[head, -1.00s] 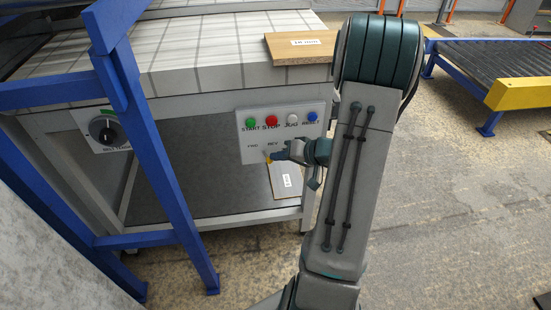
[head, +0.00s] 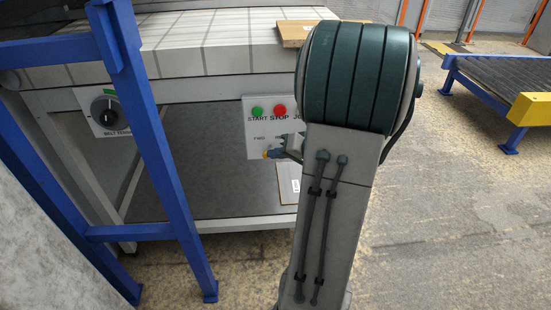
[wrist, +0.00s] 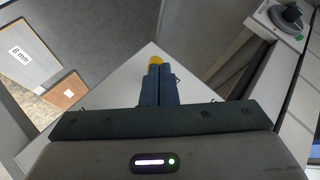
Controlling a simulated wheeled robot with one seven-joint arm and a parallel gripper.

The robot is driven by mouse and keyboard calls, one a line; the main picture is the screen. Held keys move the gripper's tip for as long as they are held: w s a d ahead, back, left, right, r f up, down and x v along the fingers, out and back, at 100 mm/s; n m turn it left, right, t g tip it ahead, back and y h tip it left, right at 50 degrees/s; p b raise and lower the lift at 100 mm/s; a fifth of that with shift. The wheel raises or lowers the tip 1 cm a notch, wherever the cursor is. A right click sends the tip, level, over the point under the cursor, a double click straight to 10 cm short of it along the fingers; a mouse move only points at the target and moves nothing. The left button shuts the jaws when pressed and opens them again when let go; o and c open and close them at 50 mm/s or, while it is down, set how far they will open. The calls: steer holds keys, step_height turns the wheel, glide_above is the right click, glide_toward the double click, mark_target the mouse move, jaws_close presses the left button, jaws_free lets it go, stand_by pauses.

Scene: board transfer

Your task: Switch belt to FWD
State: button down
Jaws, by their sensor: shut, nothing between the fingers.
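The light grey control panel (head: 251,146) hangs under the front of the belt table. It has a green START button (head: 257,112), a red STOP button (head: 280,110) and the words FWD and REV below. A yellow switch tip (head: 266,154) shows below these words, nearer FWD than REV. My gripper (head: 271,154) is at the tip's right, against or very close to it. In the wrist view my gripper's blue fingers (wrist: 158,80) are together, with the yellow tip (wrist: 155,60) just beyond them. The rest of the switch and the panel's right part are hidden.
A belt tension knob (head: 105,112) sits on the frame at left, behind a blue post (head: 150,140). A board (head: 292,32) lies on the table top. Another board (head: 288,185) stands below the panel. Open floor lies at right, before a roller conveyor (head: 500,80).

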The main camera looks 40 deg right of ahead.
steer(key=shift+w, duration=0.1)
steer(key=shift+w+d+b, duration=0.15)
steer(key=shift+d+b, duration=0.3)
steer(key=shift+d, duration=0.2)
steer(key=shift+r, duration=0.1)
steer(key=s+a+r+p, duration=0.1)
steer(key=s+r+p, duration=0.2)
steer(key=s+r, duration=0.4)
steer(key=s, duration=0.3)
steer(key=shift+s+a+r, duration=0.15)
steer(key=shift+s+r, duration=0.1)
steer(key=shift+r, duration=0.1)
